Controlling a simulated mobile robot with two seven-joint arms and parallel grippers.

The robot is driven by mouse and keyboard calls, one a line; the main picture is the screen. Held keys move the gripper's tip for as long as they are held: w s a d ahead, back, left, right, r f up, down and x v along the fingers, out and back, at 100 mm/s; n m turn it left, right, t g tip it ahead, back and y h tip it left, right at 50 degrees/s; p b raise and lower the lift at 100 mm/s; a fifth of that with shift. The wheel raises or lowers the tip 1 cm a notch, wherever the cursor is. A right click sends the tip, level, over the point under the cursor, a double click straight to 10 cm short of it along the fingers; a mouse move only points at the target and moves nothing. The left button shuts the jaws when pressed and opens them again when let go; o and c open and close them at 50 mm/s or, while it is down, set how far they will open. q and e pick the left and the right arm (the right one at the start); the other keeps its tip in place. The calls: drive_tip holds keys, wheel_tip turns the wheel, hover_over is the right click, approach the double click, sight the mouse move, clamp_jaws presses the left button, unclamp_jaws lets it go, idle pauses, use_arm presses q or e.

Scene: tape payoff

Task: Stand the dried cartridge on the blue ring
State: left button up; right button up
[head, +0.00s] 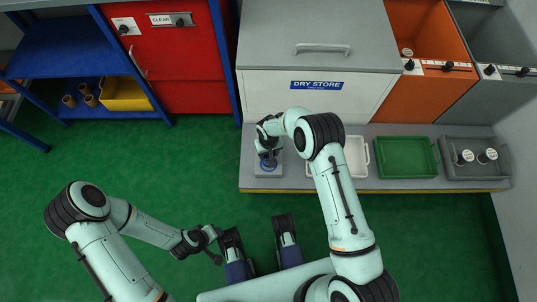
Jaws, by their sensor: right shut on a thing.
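The blue ring (262,168) lies on a light grey plate at the left end of the long grey shelf, partly covered by my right gripper. My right gripper (268,158) is over the ring, pointing down, and is shut on the cartridge. The cartridge is small, dark and mostly hidden by the gripper, so I cannot tell whether it touches the ring. My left gripper (219,247) is low over the green floor, away from the shelf. Its fingers look spread, with nothing between them.
The closed dry store (365,90) is behind. A blue rack (68,50) with a yellow bin (125,97) stands far left.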

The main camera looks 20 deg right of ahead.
use_arm(q)
drive_tip(key=shift+w+a+f, duration=0.15)
drive_tip(key=shift+w+f, duration=0.1)
drive_tip(key=shift+w, duration=0.1)
use_arm(e)
drive_tip(key=shift+f, duration=0.9)
drive_tip(key=shift+f, duration=0.15)
drive_tip(key=o, duration=1.3)
drive_tip(key=shift+c, duration=0.2)
use_arm(q)
drive_tip(key=shift+w+a+f, duration=0.1)
drive_tip(key=shift+w+f, duration=0.05)
use_arm(e)
drive_tip(key=shift+r, duration=0.45)
use_arm(q)
drive_tip(key=shift+g, duration=0.5)
drive_tip(key=s+r, duration=0.1)
drive_tip(key=s+d+r+p, duration=0.2)
drive_tip(key=s, duration=0.1)
drive_tip(key=shift+r, duration=0.15)
use_arm(e)
wheel_tip(320, 180, up, 11)
drive_tip(key=shift+r, duration=0.2)
